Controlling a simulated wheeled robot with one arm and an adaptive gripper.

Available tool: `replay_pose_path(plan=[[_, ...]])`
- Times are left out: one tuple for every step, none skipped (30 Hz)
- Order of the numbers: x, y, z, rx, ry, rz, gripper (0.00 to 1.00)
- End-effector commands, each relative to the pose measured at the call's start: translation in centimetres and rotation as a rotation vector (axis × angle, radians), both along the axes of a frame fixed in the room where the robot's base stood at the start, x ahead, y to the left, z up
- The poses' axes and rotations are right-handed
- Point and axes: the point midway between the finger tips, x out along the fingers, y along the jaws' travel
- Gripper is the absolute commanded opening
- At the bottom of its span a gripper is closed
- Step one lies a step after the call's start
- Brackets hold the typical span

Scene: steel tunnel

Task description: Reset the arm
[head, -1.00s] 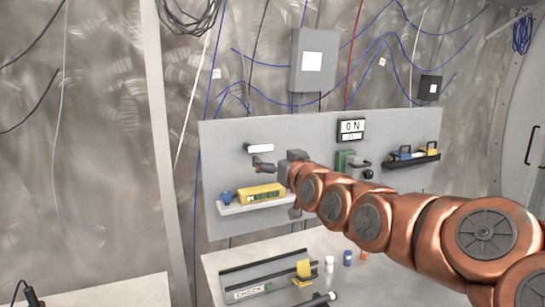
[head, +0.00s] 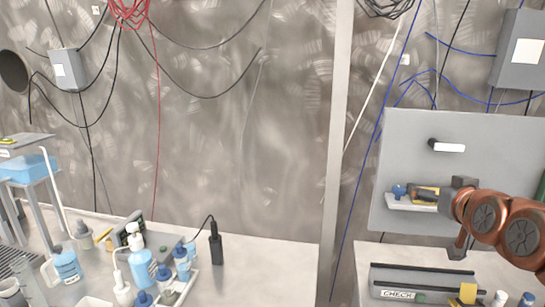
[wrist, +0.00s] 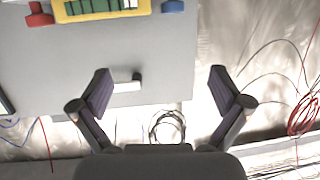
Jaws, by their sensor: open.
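My gripper (wrist: 164,95) is open and empty in the wrist view, its two dark fingers spread apart. Behind the fingers is the grey wall panel with a short white bar handle (wrist: 127,86), which also shows in the head view (head: 447,146). In the head view my copper arm reaches in from the right edge, and the gripper end is in front of the panel, beside a small shelf. The fingertips are hard to make out there. A yellow device (wrist: 100,8) lies at the top of the wrist view, partly cut off; in the head view it is partly hidden by my gripper.
The grey panel (head: 400,150) hangs on the metal wall. A bench below it carries a black-edged rack (head: 430,279) marked CHECK and small bottles. At left, another bench (head: 275,275) holds several bottles (head: 141,267) and a black handheld device (head: 216,248).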

Motion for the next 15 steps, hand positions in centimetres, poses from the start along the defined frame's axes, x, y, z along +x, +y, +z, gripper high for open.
replay_pose_path(plan=[[-0.2, 2.5, -1.8, 0.007, 0.084, 0.04, 1.0], [-0.5, 3.8, -3.1, 0.016, 0.136, 0.06, 1.0], [-1.2, 5.5, -4.9, 0.025, 0.211, 0.085, 1.0], [-1.8, 6.7, -6.1, 0.032, 0.263, 0.102, 1.0], [-2.5, 7.9, -7.5, 0.038, 0.323, 0.118, 1.0], [-3.6, 9.4, -9.1, 0.046, 0.397, 0.137, 1.0], [-4.5, 10.5, -10.3, 0.051, 0.454, 0.15, 1.0], [-5.5, 11.4, -11.5, 0.055, 0.512, 0.161, 1.0], [-7.0, 12.7, -12.9, 0.059, 0.585, 0.174, 1.0], [-8.2, 13.5, -14.0, 0.063, 0.643, 0.181, 1.0], [-9.4, 14.2, -14.9, 0.066, 0.696, 0.188, 1.0], [-11.2, 15.1, -16.0, 0.068, 0.771, 0.195, 1.0], [-12.5, 15.8, -16.8, 0.071, 0.824, 0.198, 1.0], [-14.0, 16.3, -17.5, 0.071, 0.878, 0.2, 1.0], [-16.0, 17.0, -18.4, 0.074, 0.951, 0.199, 1.0]])
